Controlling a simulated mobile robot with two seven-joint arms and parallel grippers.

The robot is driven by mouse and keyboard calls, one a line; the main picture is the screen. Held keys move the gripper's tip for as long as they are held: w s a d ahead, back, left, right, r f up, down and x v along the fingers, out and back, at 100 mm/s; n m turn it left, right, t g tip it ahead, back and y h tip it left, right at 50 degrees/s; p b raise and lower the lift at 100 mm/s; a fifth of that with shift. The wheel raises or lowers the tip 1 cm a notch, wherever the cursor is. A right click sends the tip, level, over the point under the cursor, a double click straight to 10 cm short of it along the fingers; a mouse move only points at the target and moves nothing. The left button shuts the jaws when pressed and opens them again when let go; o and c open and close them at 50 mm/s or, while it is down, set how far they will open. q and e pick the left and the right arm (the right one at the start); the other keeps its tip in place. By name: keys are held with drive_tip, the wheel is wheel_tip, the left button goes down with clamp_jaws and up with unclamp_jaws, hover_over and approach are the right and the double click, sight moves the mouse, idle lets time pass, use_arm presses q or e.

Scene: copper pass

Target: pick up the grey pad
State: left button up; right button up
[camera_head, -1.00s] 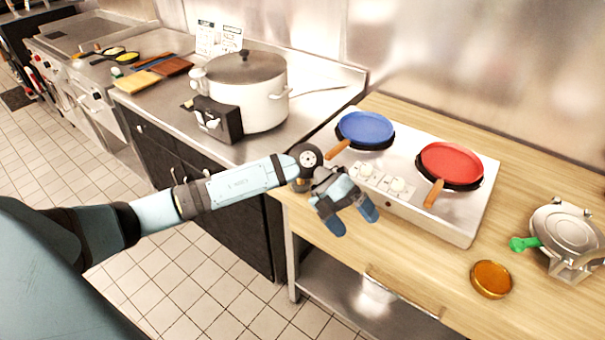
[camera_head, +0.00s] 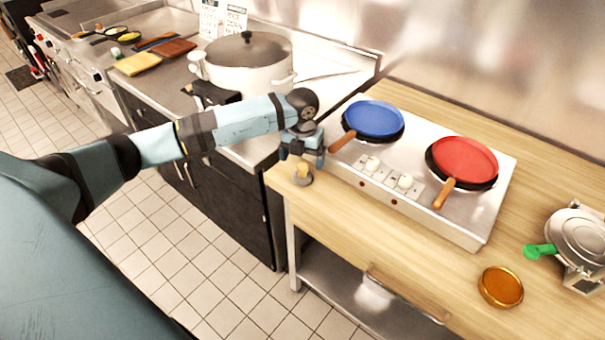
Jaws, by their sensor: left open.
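The grey pad (camera_head: 303,180) appears as a small round grey piece with a yellow knob-like part on top. It rests on the left front corner of the wooden counter. My left gripper (camera_head: 302,158) is open, pointing down just above the yellow part, with its blue fingertips to either side as seen from here. Whether a finger touches it I cannot tell. My right gripper is not in view.
A white two-burner hob (camera_head: 425,210) with a blue pan (camera_head: 373,118) and a red pan (camera_head: 465,158) stands right of the gripper. A big lidded pot (camera_head: 250,65) is behind my arm. An amber round dish (camera_head: 500,287) lies front right.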

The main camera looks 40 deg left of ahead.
sight(302, 166)
use_arm(q)
wheel_tip(302, 166, down, 6)
drive_tip(key=shift+r+p, duration=0.1)
drive_tip(key=shift+p, duration=0.2)
drive_tip(key=c, duration=1)
